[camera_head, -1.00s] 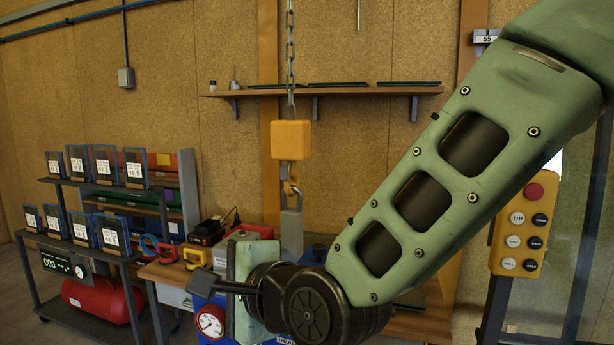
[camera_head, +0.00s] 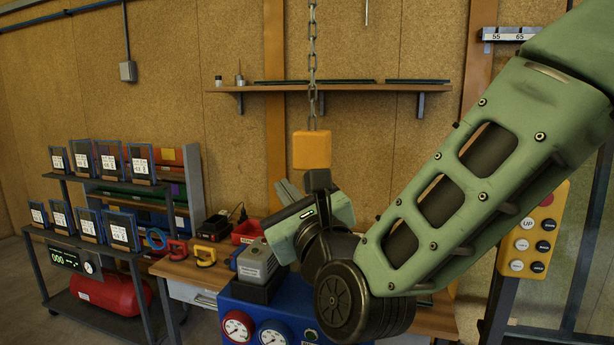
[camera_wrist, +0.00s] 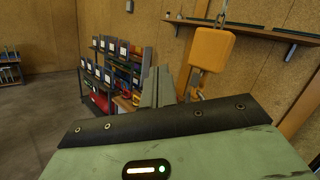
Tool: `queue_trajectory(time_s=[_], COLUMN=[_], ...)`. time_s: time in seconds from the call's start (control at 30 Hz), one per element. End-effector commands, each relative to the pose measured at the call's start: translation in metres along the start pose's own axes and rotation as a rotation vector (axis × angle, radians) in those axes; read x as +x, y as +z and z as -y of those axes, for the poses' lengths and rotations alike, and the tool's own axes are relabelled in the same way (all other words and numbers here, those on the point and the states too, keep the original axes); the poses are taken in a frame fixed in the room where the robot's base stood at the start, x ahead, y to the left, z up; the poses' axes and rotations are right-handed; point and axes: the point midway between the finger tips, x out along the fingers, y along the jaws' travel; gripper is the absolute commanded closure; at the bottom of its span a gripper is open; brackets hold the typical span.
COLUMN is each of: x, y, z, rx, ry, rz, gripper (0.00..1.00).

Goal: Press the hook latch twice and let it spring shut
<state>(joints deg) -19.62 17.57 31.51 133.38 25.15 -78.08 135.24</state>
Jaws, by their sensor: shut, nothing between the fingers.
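The yellow hoist block (camera_head: 312,150) hangs on a chain above a bench, and it also shows in the wrist view (camera_wrist: 211,50). In the head view its hook is hidden behind my gripper. In the wrist view only a small part of the metal hook (camera_wrist: 198,92) shows under the block, and the latch cannot be made out. My gripper (camera_head: 287,192) is just below and in front of the block in the head view. Its grey fingers (camera_wrist: 156,86) are shut and empty, to the left of the hook in the wrist view. Contact with the hook cannot be told.
A blue unit with gauges (camera_head: 285,315) stands below my gripper. A wooden bench (camera_head: 180,268) with tools is behind it. A rack of framed panels (camera_head: 100,205) is at left. A yellow button box (camera_head: 530,235) is at right behind my arm. A shelf (camera_head: 350,87) crosses the wall.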

Motion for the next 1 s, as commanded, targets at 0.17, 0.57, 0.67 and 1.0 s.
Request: queue_trajectory(time_s=[0.17,0.57,0.67,1.0], x=[0.010,0.046,0.053,0.060], y=[-0.006,-0.037,-0.041,-0.044], z=[0.008,0.034,0.039,0.044], rx=[-0.002,-0.001,-0.001,-0.002], ry=[-0.001,-0.002,-0.001,0.000], rz=[-0.003,-0.003,-0.001,-0.001], gripper=[1.00,1.00,1.00,1.00])
